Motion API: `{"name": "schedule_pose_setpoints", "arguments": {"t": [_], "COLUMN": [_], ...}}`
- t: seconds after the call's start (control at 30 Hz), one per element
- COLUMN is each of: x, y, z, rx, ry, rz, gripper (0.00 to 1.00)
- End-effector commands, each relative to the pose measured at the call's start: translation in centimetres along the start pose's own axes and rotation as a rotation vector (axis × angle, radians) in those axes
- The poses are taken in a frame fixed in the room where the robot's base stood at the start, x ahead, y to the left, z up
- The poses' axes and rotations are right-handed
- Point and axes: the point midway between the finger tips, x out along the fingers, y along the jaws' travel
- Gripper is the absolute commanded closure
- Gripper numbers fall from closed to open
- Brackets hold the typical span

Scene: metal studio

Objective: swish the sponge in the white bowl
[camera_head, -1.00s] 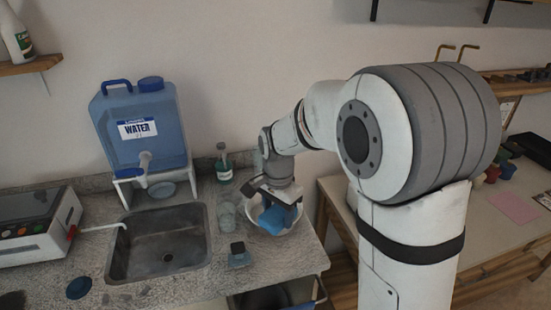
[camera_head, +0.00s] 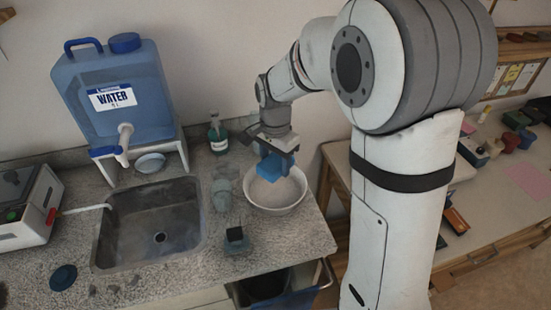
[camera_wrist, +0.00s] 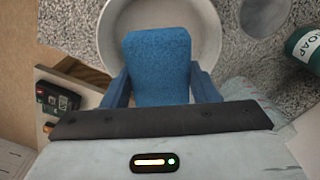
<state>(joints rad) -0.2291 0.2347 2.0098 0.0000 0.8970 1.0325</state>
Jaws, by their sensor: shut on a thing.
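The white bowl (camera_head: 283,199) stands on the stone counter, right of the sink. My gripper (camera_head: 277,160) is over the bowl, pointing down, and is shut on a blue sponge (camera_head: 270,168). In the wrist view the sponge (camera_wrist: 157,65) sits between the two blue fingers of my gripper (camera_wrist: 160,85), and the bowl (camera_wrist: 205,25) lies behind it. The sponge looks above the bowl's rim in the head view. It hides part of the bowl's inside in the wrist view.
A glass (camera_head: 222,193) stands just left of the bowl, with a soap bottle (camera_head: 217,135) behind it. The sink (camera_head: 150,225) and blue water tank (camera_head: 115,90) are further left. The counter's right edge is close to the bowl.

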Motion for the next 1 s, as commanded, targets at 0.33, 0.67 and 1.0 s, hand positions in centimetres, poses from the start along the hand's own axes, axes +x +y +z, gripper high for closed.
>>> {"name": "schedule_pose_setpoints", "arguments": {"t": [0.33,0.67,1.0], "x": [2.8,5.1,7.5], "y": [-0.1,-0.1,-0.1], "z": [0.1,0.2,0.2], "rx": [-0.003,-0.004,-0.005], "ry": [0.000,-0.001,0.000], "rz": [0.000,0.001,0.000], "gripper": [0.68,0.68,0.68]}}
